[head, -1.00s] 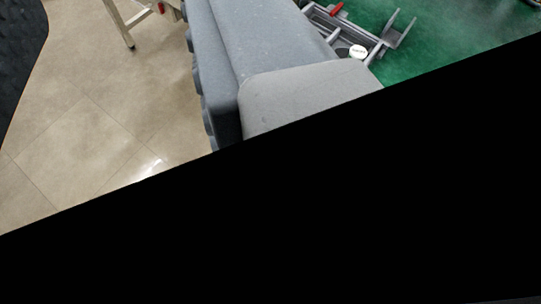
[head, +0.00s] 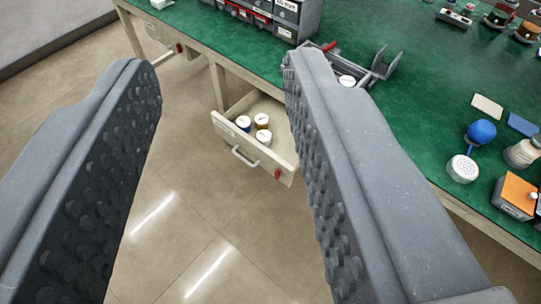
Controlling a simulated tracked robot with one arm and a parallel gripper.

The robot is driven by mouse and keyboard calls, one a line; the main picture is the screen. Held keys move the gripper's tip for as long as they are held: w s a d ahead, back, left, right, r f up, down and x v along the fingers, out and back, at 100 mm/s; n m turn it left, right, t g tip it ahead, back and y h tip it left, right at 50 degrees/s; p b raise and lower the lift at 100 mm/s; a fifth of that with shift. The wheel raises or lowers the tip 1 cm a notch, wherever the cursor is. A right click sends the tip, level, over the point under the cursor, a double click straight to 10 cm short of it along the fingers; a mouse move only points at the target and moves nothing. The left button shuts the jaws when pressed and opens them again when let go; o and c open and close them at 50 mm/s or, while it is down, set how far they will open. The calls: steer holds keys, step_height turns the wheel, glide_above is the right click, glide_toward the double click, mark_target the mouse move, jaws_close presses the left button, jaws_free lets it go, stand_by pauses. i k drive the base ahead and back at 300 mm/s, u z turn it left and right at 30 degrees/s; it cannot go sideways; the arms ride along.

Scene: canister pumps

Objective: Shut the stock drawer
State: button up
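The stock drawer (head: 230,133) is a cream drawer under the green-topped workbench, pulled out over the floor. It has a pale bar handle (head: 245,158) on its front and a small red spot near the front's right end. Several white-lidded canisters (head: 263,120) stand inside it. My gripper (head: 215,75) is open and empty, with its two grey studded fingers wide apart. In the picture the drawer shows between the fingers, and the right finger covers part of the drawer's right side.
The green bench top (head: 420,130) carries a grey rack (head: 345,70), a blue ball (head: 481,132), a white perforated head (head: 462,168) and an orange-topped box (head: 517,192). Another drawer (head: 150,38) sits further left under the bench. The tiled floor (head: 190,220) before the drawer is clear.

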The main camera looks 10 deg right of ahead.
mark_target(282, 154)
steer(key=z, duration=0.05)
steer(key=i, duration=0.5)
steer(key=z, duration=0.9)
steer(key=k, duration=0.85)
steer(key=u, duration=0.2)
steer(key=i, duration=1)
